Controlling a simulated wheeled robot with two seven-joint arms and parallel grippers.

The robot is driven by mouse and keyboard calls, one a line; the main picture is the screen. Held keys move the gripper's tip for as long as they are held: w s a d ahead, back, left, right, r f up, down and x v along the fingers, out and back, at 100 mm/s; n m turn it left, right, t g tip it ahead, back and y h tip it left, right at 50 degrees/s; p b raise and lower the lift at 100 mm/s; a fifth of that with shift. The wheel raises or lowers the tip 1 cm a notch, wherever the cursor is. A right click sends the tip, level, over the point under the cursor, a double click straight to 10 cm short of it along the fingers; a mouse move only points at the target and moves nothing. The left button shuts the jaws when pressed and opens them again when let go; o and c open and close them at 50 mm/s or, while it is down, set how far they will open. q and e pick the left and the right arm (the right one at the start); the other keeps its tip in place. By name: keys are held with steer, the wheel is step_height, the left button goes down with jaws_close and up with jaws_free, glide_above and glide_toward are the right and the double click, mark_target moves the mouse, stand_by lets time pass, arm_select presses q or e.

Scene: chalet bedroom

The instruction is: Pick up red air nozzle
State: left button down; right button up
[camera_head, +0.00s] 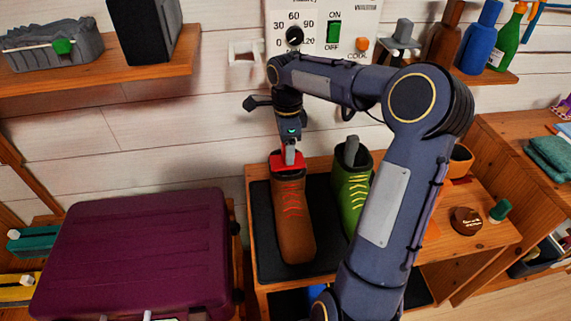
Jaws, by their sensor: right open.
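A red piece (278,163), which looks like the red air nozzle, sits at the top opening of the brown boot (290,215) with yellow-orange laces. My right gripper (290,154) points down from above onto this opening. Its jaws are open, and its tips are at the red piece. The gripper partly hides the red piece, and I cannot tell whether they touch. A grey nozzle-like piece (351,150) stands up from the green boot (351,190) to the right. My left gripper is not in view.
The boots stand on a black mat (263,235) on a wooden bench. A control panel (313,22) with a dial and green switch is on the wall behind. A purple suitcase (140,250) lies to the left. A brown round tin (466,221) sits at the right.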

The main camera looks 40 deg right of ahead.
step_height(320, 180, down, 2)
steer(key=shift+f, duration=0.2)
steer(key=c, duration=1.1)
